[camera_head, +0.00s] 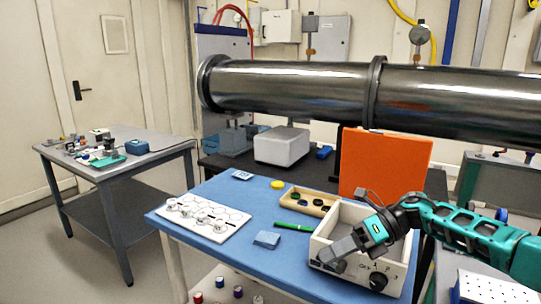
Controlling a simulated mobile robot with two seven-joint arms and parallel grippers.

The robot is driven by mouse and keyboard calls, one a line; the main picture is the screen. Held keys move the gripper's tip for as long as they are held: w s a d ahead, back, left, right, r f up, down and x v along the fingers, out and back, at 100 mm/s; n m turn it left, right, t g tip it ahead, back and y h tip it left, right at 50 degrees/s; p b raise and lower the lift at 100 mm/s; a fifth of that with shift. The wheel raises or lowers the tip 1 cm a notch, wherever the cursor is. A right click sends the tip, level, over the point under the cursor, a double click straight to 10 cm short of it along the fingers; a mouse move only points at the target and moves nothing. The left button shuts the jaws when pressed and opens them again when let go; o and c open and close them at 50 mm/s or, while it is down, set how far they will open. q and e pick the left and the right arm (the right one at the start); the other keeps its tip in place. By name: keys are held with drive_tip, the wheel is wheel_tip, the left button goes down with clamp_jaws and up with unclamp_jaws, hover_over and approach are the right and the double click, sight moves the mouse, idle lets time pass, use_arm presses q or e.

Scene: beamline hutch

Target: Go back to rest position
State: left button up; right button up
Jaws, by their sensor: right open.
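My right arm comes in from the right, and its gripper (330,254) is over the near left part of an open-topped white box (396,272) with dark round marks on its front. The gripper is open, and I see nothing held in it. I cannot tell whether its fingers touch the box. It hides part of the box's inside and front. My left gripper is not in view.
The box stands on a blue-topped table (225,258) with a white circle-marked board (205,217), a wooden holder (308,200) and a green pen (293,227). An orange panel (385,160) and a large metal pipe (290,88) stand behind. A grey table (120,175) is at left.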

drive_tip(key=s+a+f+m+t+y, duration=0.35)
drive_tip(key=a+m+t, duration=0.3)
drive_tip(key=m, duration=0.25)
drive_tip(key=s+a+f+m+t+y, duration=0.25)
drive_tip(key=s+a+m+t, duration=0.2)
drive_tip(key=a+m, duration=0.45)
drive_tip(key=s+d+f+m+h, duration=0.8)
drive_tip(key=d+f+m, duration=0.1)
drive_tip(key=m, duration=0.3)
drive_tip(key=s+d+f+m+t+h, duration=0.1)
drive_tip(key=s+d+f+m+h, duration=0.7)
drive_tip(key=d+m, duration=0.3)
drive_tip(key=shift+f+m+t+h, duration=0.3)
drive_tip(key=shift+f+m+h, duration=0.1)
drive_tip(key=shift+m, duration=0.4)
